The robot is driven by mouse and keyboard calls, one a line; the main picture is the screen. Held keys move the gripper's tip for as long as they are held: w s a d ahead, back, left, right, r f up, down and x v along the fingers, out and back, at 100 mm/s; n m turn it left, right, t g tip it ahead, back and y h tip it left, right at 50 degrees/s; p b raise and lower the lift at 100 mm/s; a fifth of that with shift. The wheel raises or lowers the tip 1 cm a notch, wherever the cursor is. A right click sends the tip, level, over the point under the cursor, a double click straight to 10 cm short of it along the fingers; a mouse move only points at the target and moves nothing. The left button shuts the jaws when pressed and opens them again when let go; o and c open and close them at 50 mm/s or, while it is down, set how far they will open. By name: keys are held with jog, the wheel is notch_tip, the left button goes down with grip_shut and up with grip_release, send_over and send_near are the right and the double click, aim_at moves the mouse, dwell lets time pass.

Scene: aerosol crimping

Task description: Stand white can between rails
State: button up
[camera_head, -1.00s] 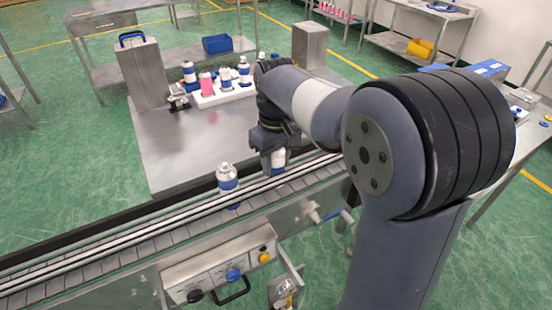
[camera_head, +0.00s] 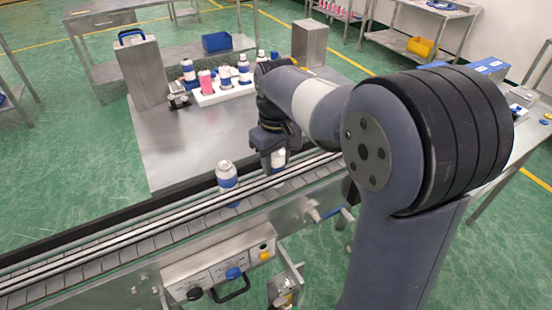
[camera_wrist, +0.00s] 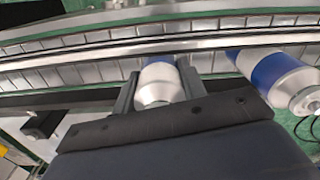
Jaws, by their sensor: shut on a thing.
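My gripper (camera_head: 271,160) is shut on a white can (camera_head: 279,157) with a blue band, over the far side of the conveyor. In the wrist view the can (camera_wrist: 158,84) sits between the two dark fingers, its silvery top towards the camera. Its blue band points towards the rails (camera_wrist: 95,46). In the head view the rails (camera_head: 150,225) run along the conveyor, and my gripper hides part of the can. I cannot tell whether the can's base touches the belt.
Another white can with a blue band (camera_head: 227,177) stands on the conveyor to the left of my gripper; it is close on the right in the wrist view (camera_wrist: 283,78). A white tray (camera_head: 207,101) with several bottles is on the metal table behind. A control box (camera_head: 215,272) hangs in front.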

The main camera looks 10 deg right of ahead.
jog(key=shift+f, duration=0.2)
jog(key=o, duration=1.1)
jog(key=shift+c, duration=0.2)
notch_tip(320, 180, up, 11)
jog(key=shift+f, duration=0.1)
notch_tip(320, 180, down, 11)
jog(key=shift+r, duration=0.3)
jog(key=shift+r, duration=0.15)
dwell(0.3)
